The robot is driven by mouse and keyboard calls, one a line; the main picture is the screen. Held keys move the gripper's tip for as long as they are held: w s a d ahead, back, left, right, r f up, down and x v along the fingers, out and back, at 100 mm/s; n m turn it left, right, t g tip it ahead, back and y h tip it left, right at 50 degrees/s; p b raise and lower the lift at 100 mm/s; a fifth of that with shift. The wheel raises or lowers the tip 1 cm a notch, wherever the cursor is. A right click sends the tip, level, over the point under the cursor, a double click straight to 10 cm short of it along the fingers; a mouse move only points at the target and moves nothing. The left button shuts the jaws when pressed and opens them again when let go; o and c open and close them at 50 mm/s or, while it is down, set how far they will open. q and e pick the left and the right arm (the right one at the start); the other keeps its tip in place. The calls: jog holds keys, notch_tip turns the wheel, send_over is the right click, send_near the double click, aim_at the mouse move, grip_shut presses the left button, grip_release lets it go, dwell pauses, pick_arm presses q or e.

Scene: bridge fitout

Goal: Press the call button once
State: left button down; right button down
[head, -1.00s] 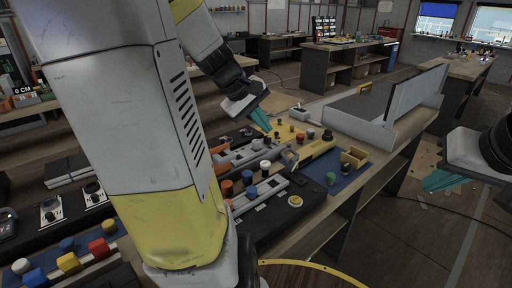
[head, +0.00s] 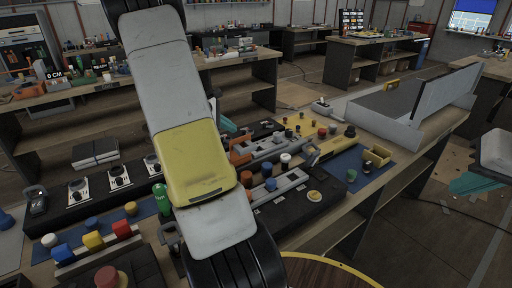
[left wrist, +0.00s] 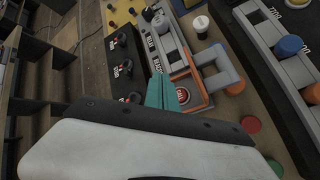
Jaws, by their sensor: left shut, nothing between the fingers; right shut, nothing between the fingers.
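In the left wrist view a round red button (left wrist: 183,95) with white lettering sits in an orange-brown frame; I cannot read the lettering for certain. My left gripper (left wrist: 162,92) has its teal fingers shut and empty, with the tips close beside the button's left side; I cannot tell whether they touch anything. In the head view my left gripper (head: 228,126) shows partly behind my own arm, at the back edge of the bench near an orange frame (head: 238,154). The button itself is not clear there. My right gripper (head: 472,184) is shut and empty at the right, away from the bench.
The bench carries grey switch strips (head: 280,187) and several coloured knobs around the frame. A grey raised panel (head: 446,92) stands at the bench's far right. Open floor lies right of the bench.

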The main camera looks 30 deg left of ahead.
pick_arm(q)
jog(key=shift+f, duration=4.35)
jog(key=shift+f, duration=0.1)
jog(key=shift+f, duration=0.35)
jog(key=shift+f, duration=0.4)
jog(key=shift+r, duration=0.85)
